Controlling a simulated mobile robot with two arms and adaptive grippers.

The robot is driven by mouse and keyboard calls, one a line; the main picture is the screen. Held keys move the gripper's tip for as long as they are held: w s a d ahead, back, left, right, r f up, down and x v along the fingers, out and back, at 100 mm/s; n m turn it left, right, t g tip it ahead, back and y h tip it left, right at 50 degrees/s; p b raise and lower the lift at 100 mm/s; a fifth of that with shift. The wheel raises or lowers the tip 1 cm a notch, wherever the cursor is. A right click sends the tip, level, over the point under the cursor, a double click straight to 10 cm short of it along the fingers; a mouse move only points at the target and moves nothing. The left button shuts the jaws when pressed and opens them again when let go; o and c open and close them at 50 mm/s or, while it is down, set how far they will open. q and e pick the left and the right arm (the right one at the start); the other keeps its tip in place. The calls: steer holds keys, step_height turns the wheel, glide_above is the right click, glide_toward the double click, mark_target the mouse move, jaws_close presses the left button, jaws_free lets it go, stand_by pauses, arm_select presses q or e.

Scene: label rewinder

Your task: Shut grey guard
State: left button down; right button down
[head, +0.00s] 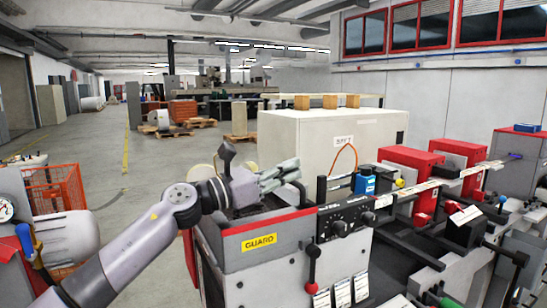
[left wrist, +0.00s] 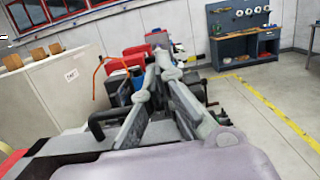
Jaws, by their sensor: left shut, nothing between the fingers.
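The grey guard (head: 285,245) is on the near left of the label machine, with a yellow GUARD label and a red strip along its upper edge. I cannot tell for sure how far open it stands. My left gripper (head: 289,173) is above and behind its red edge, pointing right, shut and empty. In the left wrist view the shut fingers (left wrist: 160,55) meet in front of the machine. A black bar handle (left wrist: 104,124) shows left of the fingers there; contact with it is not visible. My right gripper is not in view.
A beige cabinet (head: 320,140) stands behind the machine. A black knob panel (head: 345,220) and a red-knobbed lever (head: 312,262) are right of the guard. Red machine housings (head: 408,165) stand farther right. An orange crate (head: 58,190) is on the left. Open floor lies behind my left arm.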

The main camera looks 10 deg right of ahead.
arm_select(q)
steer(key=shift+w+d+f+y, duration=0.25)
steer(key=shift+d+f+y, duration=0.25)
steer(key=shift+d+f, duration=0.2)
steer(key=shift+f, duration=0.25)
steer(key=shift+s+d+f+g, duration=0.1)
steer(key=shift+g, duration=0.2)
